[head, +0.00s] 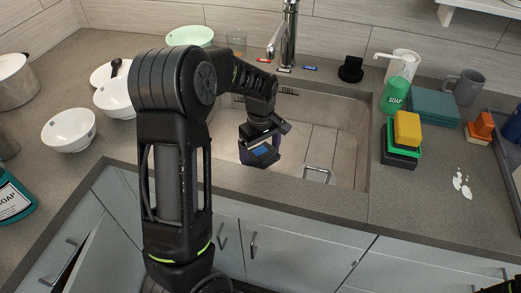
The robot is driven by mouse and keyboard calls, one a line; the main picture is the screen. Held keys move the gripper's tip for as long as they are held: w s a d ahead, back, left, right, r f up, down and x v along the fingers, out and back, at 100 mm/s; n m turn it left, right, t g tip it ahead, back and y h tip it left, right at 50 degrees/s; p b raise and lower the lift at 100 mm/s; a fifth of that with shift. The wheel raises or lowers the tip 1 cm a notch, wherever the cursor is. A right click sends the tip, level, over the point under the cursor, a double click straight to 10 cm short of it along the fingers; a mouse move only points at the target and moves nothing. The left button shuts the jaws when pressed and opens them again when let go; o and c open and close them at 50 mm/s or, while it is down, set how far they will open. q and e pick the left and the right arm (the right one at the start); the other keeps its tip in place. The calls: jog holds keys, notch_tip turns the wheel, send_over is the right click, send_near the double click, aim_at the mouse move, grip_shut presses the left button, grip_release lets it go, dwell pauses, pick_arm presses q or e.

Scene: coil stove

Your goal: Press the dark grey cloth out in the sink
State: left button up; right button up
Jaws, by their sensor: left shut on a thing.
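The sink (345,150) is a pale grey basin set in the countertop, with a metal handle-like loop low on its right side. My left gripper (261,153) is down inside the left half of the sink, pointing downward. It is shut on a dark thing, which seems to be the dark grey cloth; fingers and shadow hide most of it, and I cannot tell its shape or whether it touches the sink floor. A small blue patch shows between the fingers.
The tap (289,35) stands behind the sink. White bowls (69,130) are at left, with a teal soap bottle (14,198). Right of the sink are a green soap bottle (394,94), a yellow sponge (407,129) on a stack, a grey mug (468,84) and a white spill (461,184).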

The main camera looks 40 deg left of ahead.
pick_arm(q)
jog(key=shift+f+b, duration=1.6)
jog(key=shift+f, duration=1.2)
jog(key=shift+f, duration=0.2)
jog(key=shift+f+b, duration=0.35)
jog(key=shift+r+p, duration=2.7)
jog(key=shift+r, duration=0.8)
